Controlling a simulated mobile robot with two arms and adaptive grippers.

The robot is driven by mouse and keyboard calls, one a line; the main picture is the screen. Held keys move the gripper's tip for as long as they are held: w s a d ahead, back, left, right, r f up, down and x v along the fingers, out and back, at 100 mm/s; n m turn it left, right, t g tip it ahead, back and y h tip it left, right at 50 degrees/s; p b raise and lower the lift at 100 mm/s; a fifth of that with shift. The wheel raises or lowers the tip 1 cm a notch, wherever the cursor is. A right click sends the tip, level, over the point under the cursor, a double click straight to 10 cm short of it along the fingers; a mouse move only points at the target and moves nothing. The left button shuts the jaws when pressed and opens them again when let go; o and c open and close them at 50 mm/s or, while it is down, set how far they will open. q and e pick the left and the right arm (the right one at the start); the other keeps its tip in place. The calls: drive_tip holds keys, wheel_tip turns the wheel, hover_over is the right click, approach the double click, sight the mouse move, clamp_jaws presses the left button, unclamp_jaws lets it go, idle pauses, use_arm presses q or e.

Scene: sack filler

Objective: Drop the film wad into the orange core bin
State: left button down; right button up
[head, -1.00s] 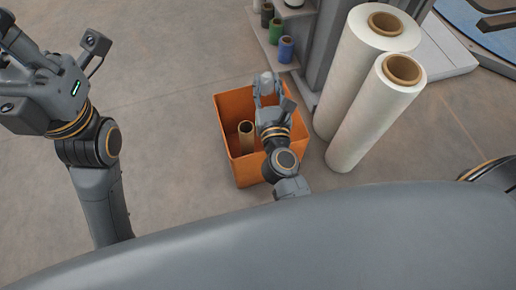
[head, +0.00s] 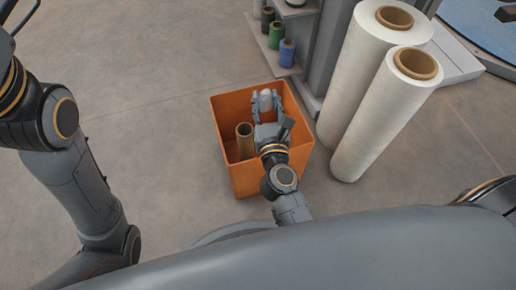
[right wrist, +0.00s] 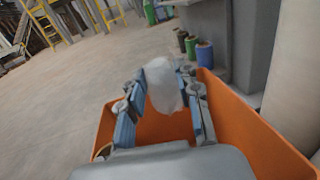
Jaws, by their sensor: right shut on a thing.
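The film wad (right wrist: 164,88) is a whitish translucent lump between the fingers of my right gripper (right wrist: 160,80) in the right wrist view. In the head view the wad (head: 265,97) shows small and pale at the fingertips. My right gripper (head: 266,103) is shut on it, over the far part of the orange core bin (head: 232,180). The bin's rim surrounds the gripper in the head view; the wad's exact height against the rim is hard to tell. My left arm is at the left edge, its gripper out of the frame.
A brown cardboard core (head: 244,138) stands in the bin, left of my right gripper. Two tall white film rolls (head: 385,125) stand right of the bin. A shelf (head: 268,45) with small coloured spools is behind it. The floor left of the bin is clear.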

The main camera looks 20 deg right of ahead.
drive_tip(key=o, duration=1)
drive_tip(key=shift+s, duration=0.1)
drive_tip(key=s, duration=0.4)
drive_tip(key=s+a, duration=0.1)
drive_tip(key=s, duration=0.2)
drive_tip(key=s+a, duration=0.1)
drive_tip(key=s, duration=0.3)
drive_tip(key=shift+s, duration=0.35)
